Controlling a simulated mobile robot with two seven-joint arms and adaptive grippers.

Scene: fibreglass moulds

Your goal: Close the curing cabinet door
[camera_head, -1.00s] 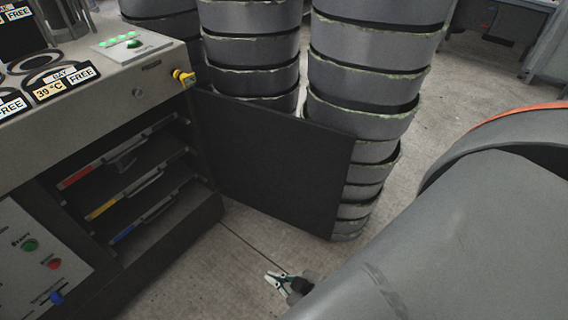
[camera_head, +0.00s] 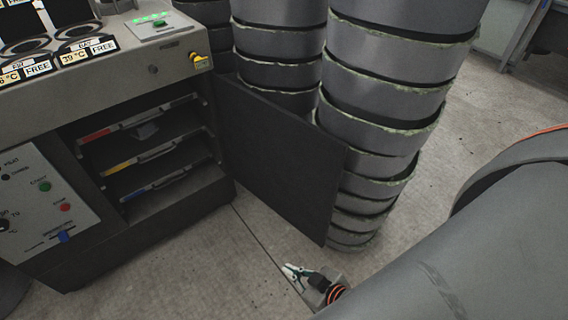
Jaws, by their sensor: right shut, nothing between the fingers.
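The curing cabinet (camera_head: 110,98) stands at the left with its front open. Three shelves show inside, with red, yellow and blue marks on their front edges. Its dark flat door (camera_head: 275,155) hangs open from the right side of the cabinet, swung out toward the stacked moulds. My right gripper (camera_head: 292,270) is shut and empty, low over the floor in front of the door and apart from it in the picture. My right arm fills the lower right. My left gripper is not in view.
Tall stacks of grey ring-shaped moulds (camera_head: 385,130) stand right behind the door. A yellow piece (camera_head: 202,62) sits at the cabinet's upper right corner. The control panel (camera_head: 45,195) is at the left. Bare concrete floor (camera_head: 190,270) lies in front of the cabinet.

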